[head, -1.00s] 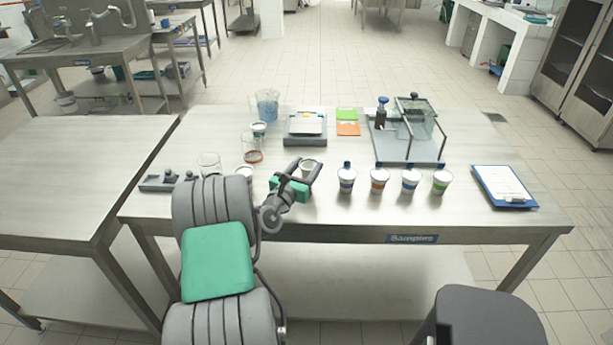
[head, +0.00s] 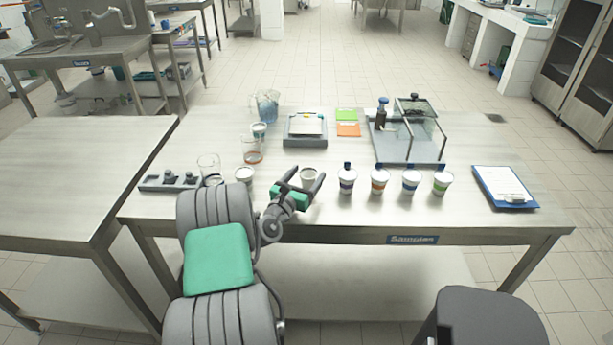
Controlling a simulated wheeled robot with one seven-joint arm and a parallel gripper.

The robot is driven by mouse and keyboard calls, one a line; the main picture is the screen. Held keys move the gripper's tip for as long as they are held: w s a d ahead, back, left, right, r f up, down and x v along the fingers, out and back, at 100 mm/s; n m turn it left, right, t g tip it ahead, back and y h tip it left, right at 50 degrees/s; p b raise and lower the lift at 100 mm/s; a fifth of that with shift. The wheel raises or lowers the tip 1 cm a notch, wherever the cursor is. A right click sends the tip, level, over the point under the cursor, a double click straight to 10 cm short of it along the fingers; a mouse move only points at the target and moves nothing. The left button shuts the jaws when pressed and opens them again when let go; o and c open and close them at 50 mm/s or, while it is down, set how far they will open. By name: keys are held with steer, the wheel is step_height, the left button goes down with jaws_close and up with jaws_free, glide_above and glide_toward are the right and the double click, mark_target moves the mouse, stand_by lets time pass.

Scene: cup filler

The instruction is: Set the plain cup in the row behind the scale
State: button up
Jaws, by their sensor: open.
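A plain white cup (head: 308,175) with no coloured band stands upright on the steel table, at the left end of a line with several banded cups. My gripper (head: 305,180) is open on its near side. One fingertip is at each side of the cup, and I cannot tell whether either touches it. The gripper hides part of the cup's lower side. The banded cups are blue (head: 347,181), orange (head: 379,182), blue (head: 410,182) and green (head: 441,182). A flat scale (head: 305,128) stands farther back, beyond the plain cup.
Left of my gripper are a white cup (head: 244,175), an empty glass (head: 208,164) and a glass with brown contents (head: 252,150). A glass-walled device (head: 408,135) stands behind the banded cups. A blue clipboard (head: 504,187) lies at right. The table between plain cup and scale is clear.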

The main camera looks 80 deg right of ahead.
steer(key=shift+r, duration=0.3)
steer(key=a, duration=0.4)
steer(key=w+a, duration=0.1)
steer(key=a, duration=0.3)
steer(key=w+a+b, duration=0.1)
steer(key=a, duration=0.3)
steer(key=shift+w+f, duration=0.15)
steer(key=shift+d, duration=0.1)
